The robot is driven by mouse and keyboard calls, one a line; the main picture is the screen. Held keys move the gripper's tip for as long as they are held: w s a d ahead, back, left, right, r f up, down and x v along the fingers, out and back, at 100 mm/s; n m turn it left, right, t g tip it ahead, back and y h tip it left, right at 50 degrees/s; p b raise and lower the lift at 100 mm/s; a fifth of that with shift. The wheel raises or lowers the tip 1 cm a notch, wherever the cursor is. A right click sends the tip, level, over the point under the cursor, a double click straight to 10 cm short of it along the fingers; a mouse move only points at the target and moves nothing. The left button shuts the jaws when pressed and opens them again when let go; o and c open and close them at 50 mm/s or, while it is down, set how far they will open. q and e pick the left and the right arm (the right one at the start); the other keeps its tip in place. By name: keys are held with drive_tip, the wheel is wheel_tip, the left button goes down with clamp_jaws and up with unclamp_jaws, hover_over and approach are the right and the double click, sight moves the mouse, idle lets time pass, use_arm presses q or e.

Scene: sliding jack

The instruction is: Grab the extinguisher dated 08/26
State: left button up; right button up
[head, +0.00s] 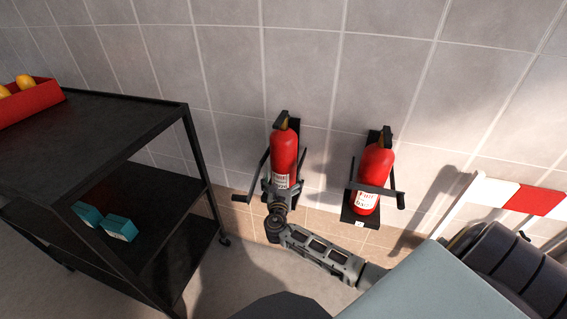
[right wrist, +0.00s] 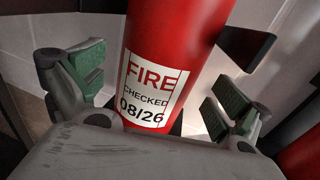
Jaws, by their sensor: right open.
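A red extinguisher (head: 284,152) hangs upright in a black bracket on the tiled wall, left of a second one. In the right wrist view this extinguisher (right wrist: 172,35) carries a white label (right wrist: 148,90) reading FIRE CHECKED 08/26. My right gripper (head: 281,192) is at its lower part. In the right wrist view the green-padded fingers (right wrist: 155,90) are open, one on each side of the body, with visible gaps. The second red extinguisher (head: 374,166) hangs to the right; its label (head: 365,200) is too small to read fully. My left gripper is not in view.
A black shelf cart (head: 150,118) stands at left, with teal boxes (head: 119,229) on its lower shelf and a red crate (head: 32,101) on top. A red-and-white barrier (head: 535,200) is at right. A black bar (head: 375,190) crosses the second extinguisher.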

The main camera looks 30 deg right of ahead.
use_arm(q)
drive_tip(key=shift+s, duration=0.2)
use_arm(e)
drive_tip(key=shift+w+d, duration=0.3)
drive_tip(key=shift+w, duration=0.05)
drive_tip(key=x, duration=0.2)
drive_tip(key=shift+w+d+r, duration=0.1)
drive_tip(key=shift+w+d, duration=0.1)
drive_tip(key=shift+w, duration=0.05)
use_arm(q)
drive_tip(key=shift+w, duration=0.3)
use_arm(e)
drive_tip(key=shift+x, duration=0.8)
drive_tip(key=shift+c, duration=0.4)
drive_tip(key=c, duration=1.7)
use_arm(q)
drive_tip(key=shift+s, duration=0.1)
use_arm(e)
drive_tip(key=shift+w+r, duration=0.15)
drive_tip(key=shift+r, duration=0.1)
drive_tip(key=shift+c, duration=0.2)
